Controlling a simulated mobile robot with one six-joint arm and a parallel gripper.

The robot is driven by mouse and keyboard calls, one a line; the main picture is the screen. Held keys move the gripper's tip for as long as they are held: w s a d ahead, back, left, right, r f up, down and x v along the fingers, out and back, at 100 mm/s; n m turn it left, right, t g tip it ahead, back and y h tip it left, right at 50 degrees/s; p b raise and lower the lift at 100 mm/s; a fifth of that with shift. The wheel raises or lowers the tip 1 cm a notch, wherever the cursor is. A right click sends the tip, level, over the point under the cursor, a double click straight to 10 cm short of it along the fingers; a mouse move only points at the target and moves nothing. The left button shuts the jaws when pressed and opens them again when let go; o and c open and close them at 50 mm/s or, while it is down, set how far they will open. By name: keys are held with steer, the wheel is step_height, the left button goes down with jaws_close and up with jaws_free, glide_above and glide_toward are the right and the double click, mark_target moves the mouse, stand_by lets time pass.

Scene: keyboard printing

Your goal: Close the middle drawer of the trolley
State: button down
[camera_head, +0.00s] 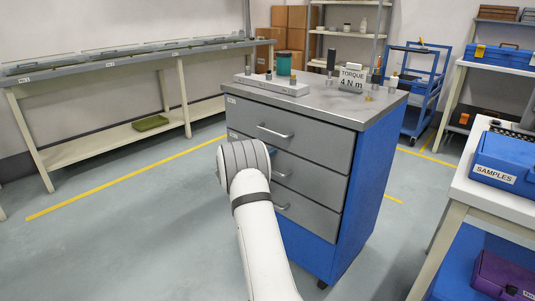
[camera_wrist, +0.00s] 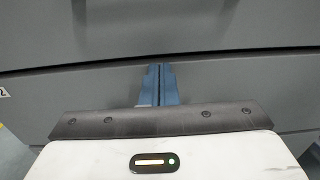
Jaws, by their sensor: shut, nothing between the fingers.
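The trolley (camera_head: 365,215) is blue with a grey top and three grey drawers. Its middle drawer (camera_head: 322,186) looks flush or nearly flush with the drawers above and below in the head view. My arm hides its left part and some of its handle. In the wrist view my gripper (camera_wrist: 160,68) has its two blue fingers together and empty. The fingertips point at the grey drawer fronts, close to the dark seam between an upper front and a lower front (camera_wrist: 70,88). I cannot tell whether they touch.
A white table (camera_head: 500,205) with a blue samples box (camera_head: 508,158) stands at right. A long bench (camera_head: 110,133) is at left. Floor between bench and trolley is clear.

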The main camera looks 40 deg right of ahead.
steer(key=shift+d+r, duration=0.4)
steer(key=shift+r, duration=0.05)
steer(key=p+v, duration=0.3)
steer(key=v, duration=1.1)
steer(key=shift+a+f, duration=0.4)
steer(key=s+a+r+m+g+y+p, duration=0.25)
steer(key=s+a+r+m+p, duration=0.2)
steer(key=s+r+p, duration=0.4)
steer(key=s+a+r+m+g+y+p, duration=0.2)
steer(key=s+a+r+m+y+p, duration=0.25)
steer(key=s+r, duration=0.6)
steer(key=s+a+r+m+t+y+p, duration=0.3)
steer(key=s+a+r+m+y+p, duration=0.7)
steer(key=s+a+r+p, duration=0.5)
steer(key=s+a+r+m, duration=0.1)
steer(key=s+a, duration=0.2)
steer(key=shift+s+a+m+y, duration=0.25)
steer(key=shift+s+m+y, duration=0.05)
steer(key=shift+s, duration=0.05)
steer(key=shift+r, duration=0.15)
